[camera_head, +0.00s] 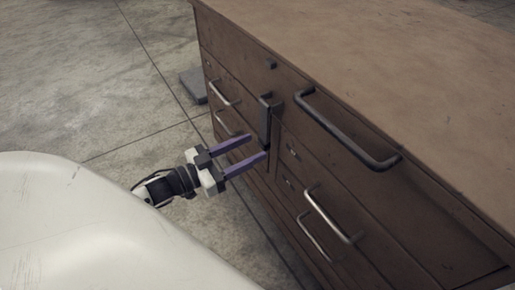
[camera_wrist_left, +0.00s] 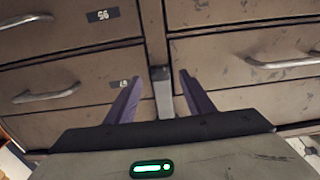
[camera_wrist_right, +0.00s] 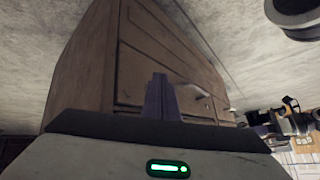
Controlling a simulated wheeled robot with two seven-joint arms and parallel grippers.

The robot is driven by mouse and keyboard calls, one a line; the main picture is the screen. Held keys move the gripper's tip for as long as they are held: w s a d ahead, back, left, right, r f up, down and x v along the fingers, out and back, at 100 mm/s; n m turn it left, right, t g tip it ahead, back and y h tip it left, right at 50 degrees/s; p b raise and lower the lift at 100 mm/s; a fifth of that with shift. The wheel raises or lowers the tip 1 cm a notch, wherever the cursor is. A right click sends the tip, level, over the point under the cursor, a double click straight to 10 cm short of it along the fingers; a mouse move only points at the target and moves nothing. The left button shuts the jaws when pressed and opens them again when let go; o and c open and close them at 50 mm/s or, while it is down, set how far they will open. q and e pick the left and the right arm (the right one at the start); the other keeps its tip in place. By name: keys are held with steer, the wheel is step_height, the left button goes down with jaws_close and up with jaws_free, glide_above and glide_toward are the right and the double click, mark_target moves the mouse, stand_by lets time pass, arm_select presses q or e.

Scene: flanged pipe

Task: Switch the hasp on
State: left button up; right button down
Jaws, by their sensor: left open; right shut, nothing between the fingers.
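The hasp (camera_head: 264,119) is a dark upright metal strap on the front of a brown drawer cabinet, between the left and right drawer columns. In the left wrist view the hasp (camera_wrist_left: 163,92) shows as a grey strip with a dark top, between my fingers in the picture.
The cabinet top (camera_head: 400,60) is bare. A large dark handle (camera_head: 345,130) juts out right of the hasp, with a lighter drawer handle (camera_head: 328,215) below it. Another drawer handle (camera_head: 219,94) sticks out to the left. Open concrete floor (camera_head: 80,70) lies left of the cabinet.

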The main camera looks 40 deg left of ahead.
mark_target(261, 144)
arm_select(q)
steer(key=shift+b+x, duration=0.3)
steer(key=shift+x, duration=1.3)
steer(key=shift+c, duration=0.3)
jaws_close()
